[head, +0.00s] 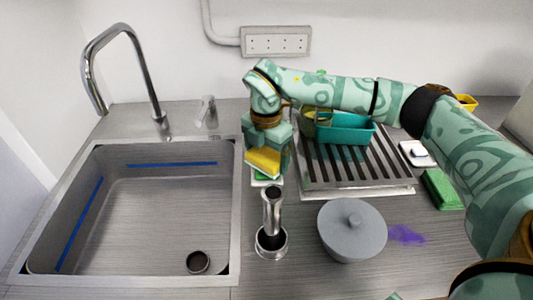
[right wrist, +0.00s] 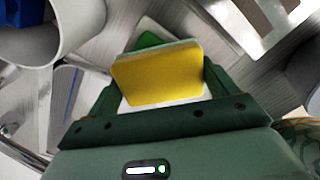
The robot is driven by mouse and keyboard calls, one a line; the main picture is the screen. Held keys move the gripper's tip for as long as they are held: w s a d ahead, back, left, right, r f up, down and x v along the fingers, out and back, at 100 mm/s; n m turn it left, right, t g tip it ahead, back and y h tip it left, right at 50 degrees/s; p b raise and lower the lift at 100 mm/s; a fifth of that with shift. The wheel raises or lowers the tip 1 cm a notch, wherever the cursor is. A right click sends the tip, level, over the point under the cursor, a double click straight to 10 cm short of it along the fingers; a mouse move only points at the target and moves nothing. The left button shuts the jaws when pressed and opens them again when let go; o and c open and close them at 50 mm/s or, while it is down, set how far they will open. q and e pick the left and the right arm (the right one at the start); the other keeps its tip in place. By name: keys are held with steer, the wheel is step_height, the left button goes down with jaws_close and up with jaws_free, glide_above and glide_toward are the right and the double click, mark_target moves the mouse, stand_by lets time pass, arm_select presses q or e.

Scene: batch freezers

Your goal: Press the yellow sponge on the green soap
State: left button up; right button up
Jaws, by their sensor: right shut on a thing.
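The yellow sponge (head: 263,162) is gripped between the fingers of my right gripper (head: 265,155), between the sink and the drying rack. It fills the gap between the fingers in the right wrist view (right wrist: 158,77). The green soap (head: 262,178) shows just below the sponge on a small white dish (head: 267,183). In the right wrist view a green edge of the soap (right wrist: 149,40) shows behind the sponge; most of it is hidden. I cannot tell whether sponge and soap touch. My left gripper is not in view.
The steel sink (head: 150,215) and faucet (head: 125,70) lie to the left. A metal cylinder (head: 271,215) stands in front of the gripper. A grey lidded pot (head: 351,228), a rack (head: 355,178) with a teal tub (head: 345,132), and a green sponge-like block (head: 442,189) are to the right.

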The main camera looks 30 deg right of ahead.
mark_target(267, 154)
step_height(267, 154, up, 7)
steer(key=p, duration=0.5)
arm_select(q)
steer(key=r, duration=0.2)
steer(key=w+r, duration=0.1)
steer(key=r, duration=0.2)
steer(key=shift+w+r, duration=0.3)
arm_select(e)
steer(key=shift+f, duration=0.15)
